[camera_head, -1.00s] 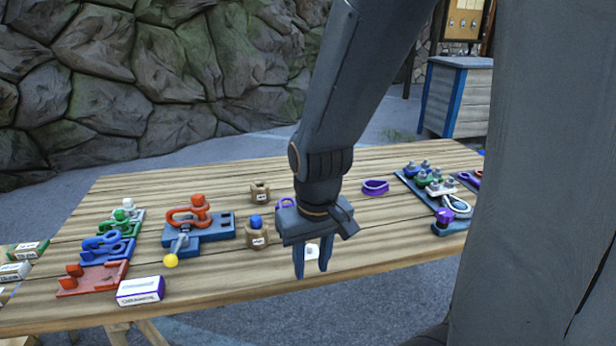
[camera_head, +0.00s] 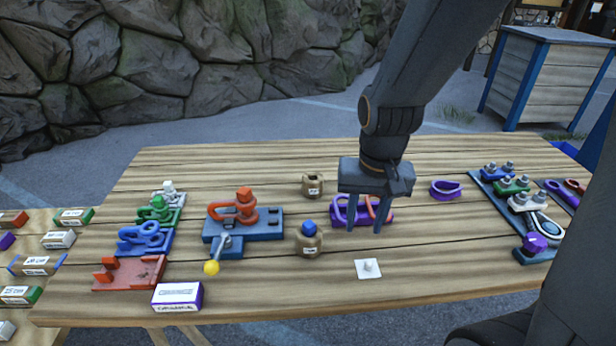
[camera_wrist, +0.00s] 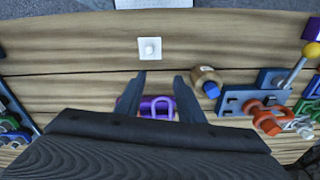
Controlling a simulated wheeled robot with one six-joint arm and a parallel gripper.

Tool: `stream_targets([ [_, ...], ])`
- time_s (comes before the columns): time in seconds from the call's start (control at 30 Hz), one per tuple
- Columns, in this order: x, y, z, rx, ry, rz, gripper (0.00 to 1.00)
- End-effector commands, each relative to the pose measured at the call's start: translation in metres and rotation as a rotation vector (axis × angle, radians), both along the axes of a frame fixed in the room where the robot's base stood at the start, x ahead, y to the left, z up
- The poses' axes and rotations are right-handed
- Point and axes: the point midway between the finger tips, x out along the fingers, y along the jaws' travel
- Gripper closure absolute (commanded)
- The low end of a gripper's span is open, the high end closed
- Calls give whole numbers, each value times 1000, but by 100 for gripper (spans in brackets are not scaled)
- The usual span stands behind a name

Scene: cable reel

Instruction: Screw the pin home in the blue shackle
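The blue shackle (camera_head: 146,236) lies on its blue holder at the left of the table, between a green and a red holder. A blue-headed pin (camera_head: 309,227) appears to stand in a round wooden block (camera_head: 309,242) near the middle; its blue head also shows in the wrist view (camera_wrist: 212,91). My gripper (camera_head: 364,228) points down, open, to the right of that block. Its fingers are apart over or in front of a purple piece (camera_head: 340,212). Nothing shows held between them in the wrist view (camera_wrist: 161,88). The pin's shank is hidden.
An orange shackle (camera_head: 226,212) sits on a blue fixture (camera_head: 268,221) with a yellow-knobbed lever (camera_head: 212,268). A white square plate (camera_head: 368,269) lies in front of my gripper. Another wooden block (camera_head: 313,185) stands behind. A rack of hardware (camera_head: 490,185) is at right.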

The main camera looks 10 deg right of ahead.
Motion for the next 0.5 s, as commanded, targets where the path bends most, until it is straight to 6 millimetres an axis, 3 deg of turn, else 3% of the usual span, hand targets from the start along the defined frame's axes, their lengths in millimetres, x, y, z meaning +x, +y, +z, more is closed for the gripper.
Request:
stream_targets([
  [0.03,6,11,12,8,12,-73,65],
  [0.2,31,51,30,27,49,-387,65],
  [0.5,53,101,43,29,84,-768,65],
])
